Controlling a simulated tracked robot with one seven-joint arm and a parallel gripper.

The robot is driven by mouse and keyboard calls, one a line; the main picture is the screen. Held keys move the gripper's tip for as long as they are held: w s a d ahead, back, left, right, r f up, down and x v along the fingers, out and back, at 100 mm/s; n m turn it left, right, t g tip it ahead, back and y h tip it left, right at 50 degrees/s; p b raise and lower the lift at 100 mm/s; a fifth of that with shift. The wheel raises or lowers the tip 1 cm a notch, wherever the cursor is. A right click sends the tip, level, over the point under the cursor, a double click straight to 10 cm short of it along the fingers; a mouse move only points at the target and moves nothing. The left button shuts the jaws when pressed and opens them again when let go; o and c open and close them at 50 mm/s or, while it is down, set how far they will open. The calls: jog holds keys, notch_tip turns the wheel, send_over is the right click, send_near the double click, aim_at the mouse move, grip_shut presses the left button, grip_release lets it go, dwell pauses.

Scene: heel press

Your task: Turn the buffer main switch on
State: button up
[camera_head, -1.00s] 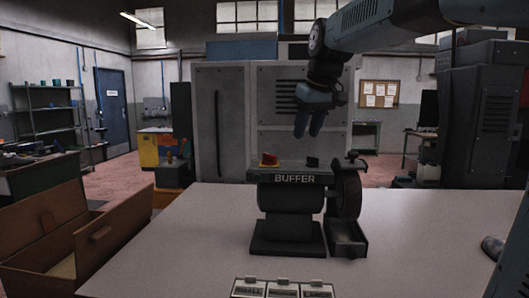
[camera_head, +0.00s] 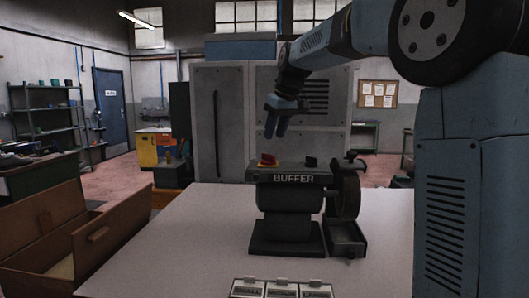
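The buffer machine (camera_head: 290,200) stands on the pale table, with the word BUFFER on its front plate. A red switch on a yellow base (camera_head: 267,160) sits at the left of its top. A small black knob (camera_head: 310,162) sits to the right of it on the same top. My gripper (camera_head: 276,130) hangs pointing down above the red switch, slightly to its right, and looks apart from it. Its two blue fingers show close together, and whether they are open or shut is unclear. Nothing is seen between them.
A dark wheel (camera_head: 347,193) and a small tray (camera_head: 346,240) are at the buffer's right side. Several labelled boxes (camera_head: 282,289) stand at the table's front. An open brown box (camera_head: 90,240) is at the left. The table (camera_head: 190,235) left of the buffer is clear.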

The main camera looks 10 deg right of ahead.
aim_at(268, 157)
jog(key=x, duration=0.7)
jog(key=shift+w+a+f, duration=0.1)
jog(key=shift+w+f, duration=0.05)
jog(key=shift+f, duration=0.1)
jog(key=shift+c, duration=0.2)
grip_shut()
